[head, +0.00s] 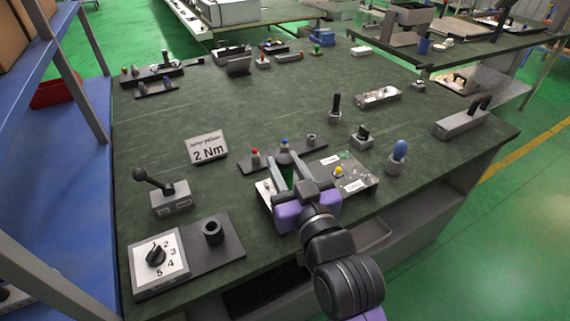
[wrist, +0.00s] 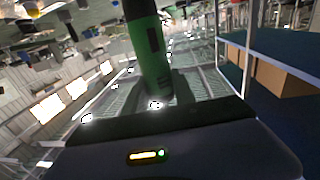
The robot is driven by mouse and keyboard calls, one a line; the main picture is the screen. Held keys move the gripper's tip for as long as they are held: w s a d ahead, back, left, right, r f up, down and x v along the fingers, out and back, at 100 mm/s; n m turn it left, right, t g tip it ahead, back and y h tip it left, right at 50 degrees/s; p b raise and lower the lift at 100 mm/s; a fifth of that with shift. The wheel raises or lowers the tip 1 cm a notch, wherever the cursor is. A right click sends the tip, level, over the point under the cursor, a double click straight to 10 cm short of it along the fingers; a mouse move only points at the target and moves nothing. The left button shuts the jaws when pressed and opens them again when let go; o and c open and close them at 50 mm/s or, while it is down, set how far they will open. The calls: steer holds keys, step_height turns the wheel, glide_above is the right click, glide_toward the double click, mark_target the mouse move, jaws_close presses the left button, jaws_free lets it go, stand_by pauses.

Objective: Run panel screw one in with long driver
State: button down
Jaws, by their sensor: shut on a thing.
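The driver's green handle (wrist: 150,55) also shows large between the fingers in the wrist view. The panel carries white labels, a yellow knob (head: 338,171) and a small green part. The driver's tip and panel screw one are hidden or too small to make out, so I cannot tell whether they touch.
Behind the panel is a dark rack (head: 260,164) with red-, blue- and grey-topped pieces. A "2 Nm" sign (head: 207,148) stands left of it. A numbered dial box (head: 157,262) and a lever box (head: 171,197) are at left.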

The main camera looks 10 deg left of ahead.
steer(key=shift+f, duration=0.3)
stand_by(0.9)
steer(key=shift+r+p, duration=2.1)
steer(key=shift+r, duration=0.6)
